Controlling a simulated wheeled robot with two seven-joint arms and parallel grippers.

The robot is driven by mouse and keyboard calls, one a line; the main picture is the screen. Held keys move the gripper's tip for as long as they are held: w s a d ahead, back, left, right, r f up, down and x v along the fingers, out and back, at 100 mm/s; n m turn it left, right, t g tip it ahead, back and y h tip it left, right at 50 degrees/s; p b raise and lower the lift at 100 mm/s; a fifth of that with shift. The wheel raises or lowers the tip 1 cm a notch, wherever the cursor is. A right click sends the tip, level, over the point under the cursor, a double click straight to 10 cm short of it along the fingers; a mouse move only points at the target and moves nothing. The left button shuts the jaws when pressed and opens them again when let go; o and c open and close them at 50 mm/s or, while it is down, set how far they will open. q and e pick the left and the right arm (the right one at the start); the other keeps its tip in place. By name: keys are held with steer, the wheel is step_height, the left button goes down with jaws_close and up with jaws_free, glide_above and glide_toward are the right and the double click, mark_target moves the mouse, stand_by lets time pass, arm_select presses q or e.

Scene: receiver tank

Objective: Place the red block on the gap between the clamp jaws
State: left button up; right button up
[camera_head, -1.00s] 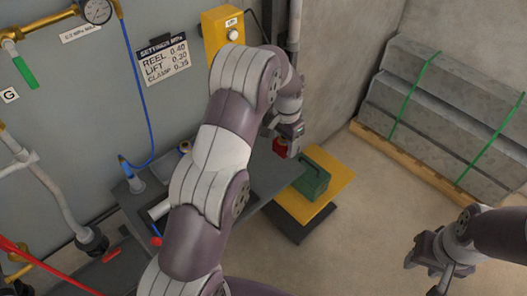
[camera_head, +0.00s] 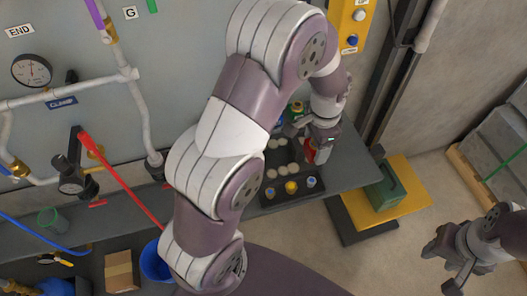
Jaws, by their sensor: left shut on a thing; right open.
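The red block (camera_head: 310,153) is in my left gripper (camera_head: 318,145), which is shut on it. My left gripper is over the right part of the grey bench, at the right edge of a black tray; its height above the bench is hard to tell. My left arm covers much of the middle of the view. My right gripper (camera_head: 442,262) is open and empty over the floor at the lower right. I cannot make out the clamp jaws or their gap; a blue clamp label (camera_head: 62,102) is on the wall under a gauge.
The black tray (camera_head: 268,203) holds pale discs and small capped items. A green case (camera_head: 386,188) sits on a yellow platform (camera_head: 413,204) to the right. A blue bucket (camera_head: 155,264), a cardboard box (camera_head: 121,272) and a green cup (camera_head: 52,220) are at the lower left. Pipes and a red lever (camera_head: 125,182) stick out from the wall.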

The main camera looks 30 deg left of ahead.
arm_select(q)
steer(key=p, duration=0.1)
glide_above(278, 157)
steer(key=f, duration=0.6)
steer(key=shift+d+f, duration=0.1)
steer(key=shift+d, duration=0.1)
steer(key=f, duration=0.4)
steer(key=shift+a+f+p, duration=0.15)
steer(key=shift+a+p, duration=0.05)
steer(key=shift+p, duration=0.15)
steer(key=shift+f, duration=0.2)
steer(key=o, duration=1.4)
